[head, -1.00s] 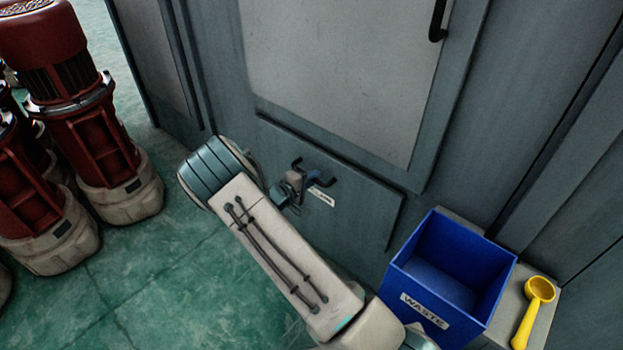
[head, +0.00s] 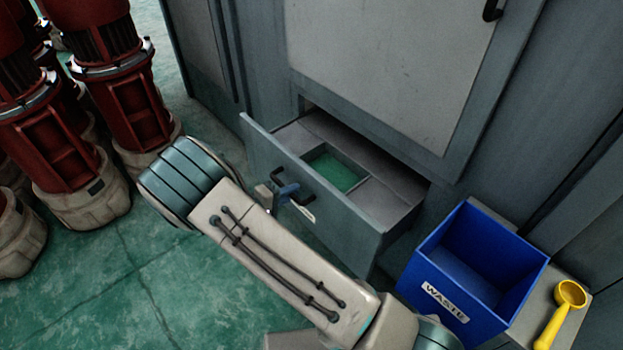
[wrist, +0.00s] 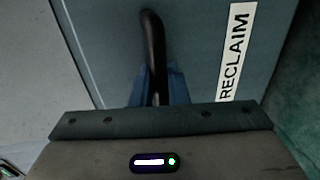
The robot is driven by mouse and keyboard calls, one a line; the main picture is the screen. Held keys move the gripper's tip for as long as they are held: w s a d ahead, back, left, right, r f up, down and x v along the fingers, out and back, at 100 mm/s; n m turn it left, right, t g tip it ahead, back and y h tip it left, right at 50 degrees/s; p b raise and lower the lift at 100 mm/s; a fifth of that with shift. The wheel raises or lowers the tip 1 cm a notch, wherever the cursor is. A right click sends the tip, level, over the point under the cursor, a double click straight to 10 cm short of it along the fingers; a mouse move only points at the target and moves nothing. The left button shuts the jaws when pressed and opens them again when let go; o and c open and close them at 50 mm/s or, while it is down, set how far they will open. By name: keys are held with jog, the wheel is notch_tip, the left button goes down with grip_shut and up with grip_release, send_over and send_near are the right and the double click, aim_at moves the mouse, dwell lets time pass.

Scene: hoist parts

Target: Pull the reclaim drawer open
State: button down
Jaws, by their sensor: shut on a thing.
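The reclaim drawer (head: 365,240) stands well out of the grey cabinet in the head view. Its inside shows a grey tray surface with a square green-bottomed compartment (head: 335,172). My gripper (head: 287,192) is at the drawer front, shut on the black bar handle (head: 305,197). In the wrist view the handle (wrist: 152,50) runs down between the blue fingertips (wrist: 158,88), beside the white RECLAIM label (wrist: 237,50). Part of the drawer front is hidden behind my arm in the head view.
A blue WASTE bin (head: 440,290) stands right of the drawer, with a yellow scoop (head: 562,305) on the ledge beside it. Several red motors (head: 115,95) stand at the left. Green floor (head: 120,270) is clear in front. A closed cabinet panel (head: 390,60) is above the drawer.

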jog(key=f+v, duration=0.1)
jog(key=v, duration=0.5)
jog(key=shift+s+f, duration=0.15)
jog(key=shift+a, duration=0.15)
jog(key=c, duration=1.5)
grip_release()
jog(key=p+v, duration=0.2)
jog(key=v, duration=1.1)
jog(key=shift+s+a, duration=0.2)
jog(key=shift+a, duration=0.15)
